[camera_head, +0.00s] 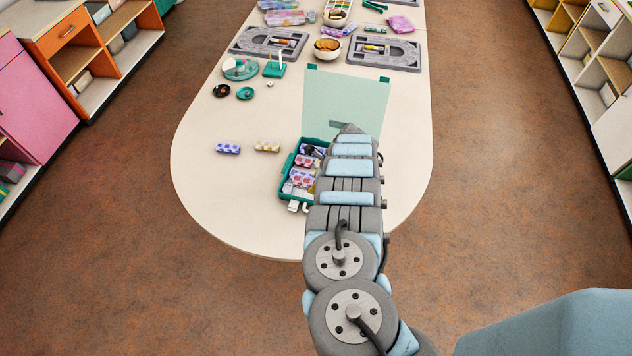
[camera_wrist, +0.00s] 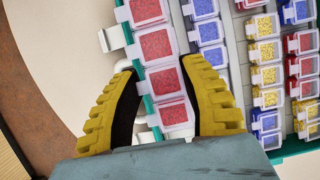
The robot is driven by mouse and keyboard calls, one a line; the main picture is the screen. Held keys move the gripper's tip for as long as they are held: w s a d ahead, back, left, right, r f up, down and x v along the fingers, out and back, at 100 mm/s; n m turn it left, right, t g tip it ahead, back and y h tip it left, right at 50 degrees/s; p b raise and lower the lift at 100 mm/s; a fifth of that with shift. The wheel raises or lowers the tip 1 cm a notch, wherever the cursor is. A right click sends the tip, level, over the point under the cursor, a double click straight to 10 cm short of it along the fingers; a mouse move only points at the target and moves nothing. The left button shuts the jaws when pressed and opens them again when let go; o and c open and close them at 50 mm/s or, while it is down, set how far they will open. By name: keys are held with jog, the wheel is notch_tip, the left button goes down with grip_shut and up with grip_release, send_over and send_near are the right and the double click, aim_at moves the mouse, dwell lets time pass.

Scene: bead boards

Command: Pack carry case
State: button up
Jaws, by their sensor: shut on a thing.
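The teal carry case (camera_head: 286,178) lies open near the table's front edge, partly hidden by my arm in the head view. In the wrist view its teal rim (camera_wrist: 284,152) shows around rows of small clear bead boxes with red, blue and yellow contents. My gripper (camera_wrist: 161,66) has its yellow fingers shut on a strip of red bead boxes (camera_wrist: 156,45) at the case's left side. Beside it lies a blue bead strip (camera_wrist: 210,32). Whether the red strip rests on the case floor is unclear. A purple-blue bead strip (camera_head: 228,149) and a yellow bead strip (camera_head: 267,146) lie on the table left of the case.
A pale green mat (camera_head: 345,97) lies beyond the case. Grey bead boards (camera_head: 270,42), a green stand (camera_head: 274,70), small round dishes (camera_head: 245,93) and bowls (camera_head: 327,47) stand farther back. The table (camera_head: 215,185) is clear at front left.

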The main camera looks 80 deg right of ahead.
jog(key=shift+f+b, duration=0.8)
jog(key=shift+f, duration=0.95)
jog(key=o, duration=1.2)
jog(key=shift+o, duration=0.2)
jog(key=shift+r, duration=0.15)
jog(key=shift+r+p, duration=1.8)
jog(key=shift+r, duration=1.85)
jog(key=shift+f, duration=0.1)
